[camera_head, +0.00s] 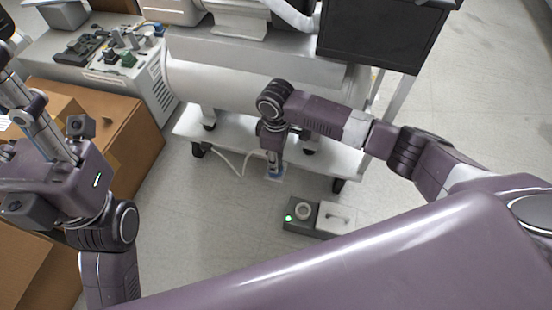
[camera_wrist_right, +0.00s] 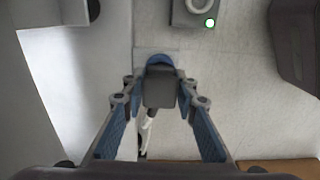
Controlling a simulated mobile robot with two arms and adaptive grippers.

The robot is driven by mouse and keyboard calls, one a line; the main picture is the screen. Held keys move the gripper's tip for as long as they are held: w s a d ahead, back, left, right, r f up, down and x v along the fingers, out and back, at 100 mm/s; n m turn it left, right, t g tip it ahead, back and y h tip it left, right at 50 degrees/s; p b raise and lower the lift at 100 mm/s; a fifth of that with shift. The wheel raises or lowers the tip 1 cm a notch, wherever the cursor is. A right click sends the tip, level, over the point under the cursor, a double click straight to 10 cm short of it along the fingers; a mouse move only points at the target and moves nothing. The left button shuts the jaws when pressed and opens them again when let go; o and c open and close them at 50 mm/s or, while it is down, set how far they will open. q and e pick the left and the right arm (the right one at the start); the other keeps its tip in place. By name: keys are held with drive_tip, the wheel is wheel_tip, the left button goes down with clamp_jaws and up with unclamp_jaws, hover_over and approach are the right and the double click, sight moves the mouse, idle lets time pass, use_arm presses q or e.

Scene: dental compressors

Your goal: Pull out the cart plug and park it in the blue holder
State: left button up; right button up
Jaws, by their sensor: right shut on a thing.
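My right gripper (camera_head: 274,170) points down at the lower edge of the white cart (camera_head: 230,90). In the right wrist view, its blue-padded fingers (camera_wrist_right: 160,95) are shut on the dark grey cart plug (camera_wrist_right: 160,90). A white cable (camera_wrist_right: 147,132) trails from the plug. The blue holder (camera_wrist_right: 160,60) shows as a rounded blue rim on a pale plate right at the plug's far end. I cannot tell how deep the plug sits in it. My left gripper (camera_head: 25,108) is at the far left, away from the cart; its fingertips are unclear.
A grey floor box (camera_head: 292,224) with a white round socket, no plug in it, and a green light stands on the floor. Cardboard boxes (camera_head: 115,125) stand at left. Floor around the box is clear.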

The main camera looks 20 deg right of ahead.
drive_tip(key=shift+f, duration=0.55)
drive_tip(key=o, duration=0.9)
